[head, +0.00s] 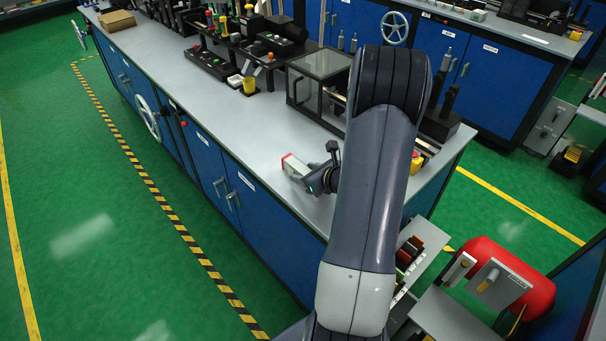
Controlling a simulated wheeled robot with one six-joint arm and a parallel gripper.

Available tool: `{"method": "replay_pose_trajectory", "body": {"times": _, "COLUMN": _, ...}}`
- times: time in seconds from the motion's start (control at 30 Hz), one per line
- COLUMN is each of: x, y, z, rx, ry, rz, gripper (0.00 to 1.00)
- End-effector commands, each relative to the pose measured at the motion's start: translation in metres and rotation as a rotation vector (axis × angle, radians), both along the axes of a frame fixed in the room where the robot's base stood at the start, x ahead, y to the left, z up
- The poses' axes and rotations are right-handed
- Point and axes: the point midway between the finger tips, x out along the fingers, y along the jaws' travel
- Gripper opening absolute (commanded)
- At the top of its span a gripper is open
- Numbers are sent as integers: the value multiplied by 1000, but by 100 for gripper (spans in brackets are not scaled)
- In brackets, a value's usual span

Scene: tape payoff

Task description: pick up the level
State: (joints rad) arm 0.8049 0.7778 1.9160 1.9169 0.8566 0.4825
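My gripper (292,166) is low over the near part of the grey bench top, left of my arm's large dark link. It is small and partly turned away in the head view. A pale grey piece with a red end shows at its tip. I cannot tell whether this is part of the gripper or a thing at its fingers. The gap between the fingers does not show clearly. I cannot make out the level for certain; it may be hidden behind my arm or gripper.
The long bench (245,125) has blue cabinets below. A clear-sided case (318,80) stands just beyond my gripper. Bare bench top lies left of my gripper. A red cylinder (512,280) is at the lower right.

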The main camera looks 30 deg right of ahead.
Motion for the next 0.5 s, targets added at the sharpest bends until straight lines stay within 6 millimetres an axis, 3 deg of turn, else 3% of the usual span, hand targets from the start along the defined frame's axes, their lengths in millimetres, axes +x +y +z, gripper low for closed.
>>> {"method": "replay_pose_trajectory", "body": {"times": 0.5, "x": 0, "y": 0, "z": 0, "rx": 0, "ry": 0, "rz": 0, "gripper": 10}}
